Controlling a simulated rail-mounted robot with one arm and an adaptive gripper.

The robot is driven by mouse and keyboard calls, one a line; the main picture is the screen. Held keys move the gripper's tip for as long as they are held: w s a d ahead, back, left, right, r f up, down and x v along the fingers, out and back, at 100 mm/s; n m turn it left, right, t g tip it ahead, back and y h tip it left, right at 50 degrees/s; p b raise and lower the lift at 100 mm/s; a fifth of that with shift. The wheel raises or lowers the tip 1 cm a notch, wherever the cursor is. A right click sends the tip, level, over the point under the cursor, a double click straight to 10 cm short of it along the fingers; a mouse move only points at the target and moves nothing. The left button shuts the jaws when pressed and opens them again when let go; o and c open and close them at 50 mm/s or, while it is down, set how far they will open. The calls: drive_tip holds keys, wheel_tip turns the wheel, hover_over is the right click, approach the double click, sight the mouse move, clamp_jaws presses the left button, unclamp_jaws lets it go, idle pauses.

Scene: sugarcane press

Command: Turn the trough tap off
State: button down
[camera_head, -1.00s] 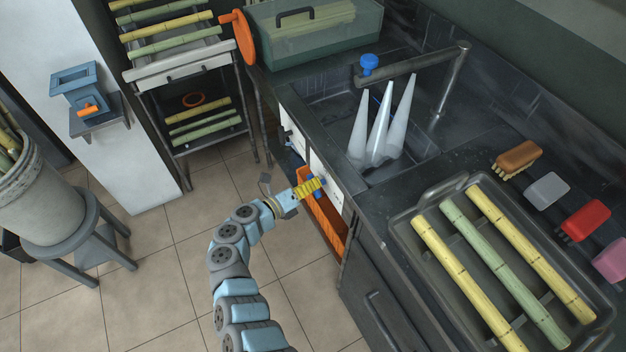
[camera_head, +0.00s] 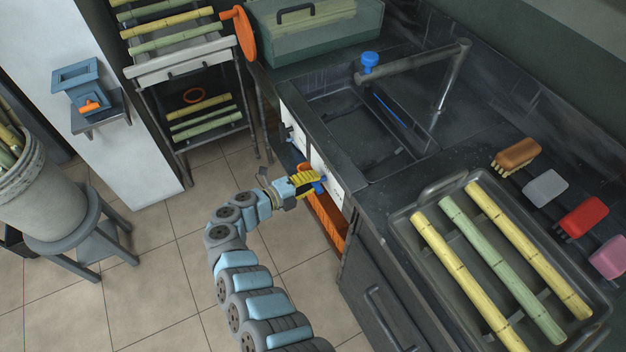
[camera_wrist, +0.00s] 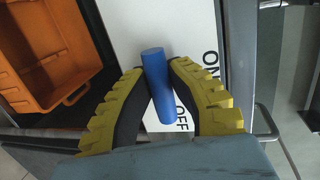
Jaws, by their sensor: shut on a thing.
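My gripper (camera_head: 312,183) is at the white panel (camera_head: 336,193) on the front of the sink counter. In the wrist view, the yellow-padded fingers of my gripper (camera_wrist: 156,68) are shut on a blue lever handle (camera_wrist: 158,105). The white panel (camera_wrist: 150,25) behind it reads ON above and OFF below. The handle's lower end lies beside the word OFF. A pipe spout (camera_head: 420,65) with a blue knob (camera_head: 369,62) reaches over the sink trough (camera_head: 350,125). No water falls from the spout.
An orange bin (camera_head: 326,225) sits under the panel, close to my gripper. A tray of cane (camera_head: 440,182) and several coloured brushes, one brown (camera_head: 518,153), lie on the counter at right. A stool (camera_head: 75,225) with a bucket stands at left. Tiled floor between is clear.

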drive_tip(key=shift+f, duration=0.15)
drive_tip(key=c, duration=0.9)
unclamp_jaws()
drive_tip(key=shift+c, duration=0.2)
drive_tip(key=v, duration=1.2)
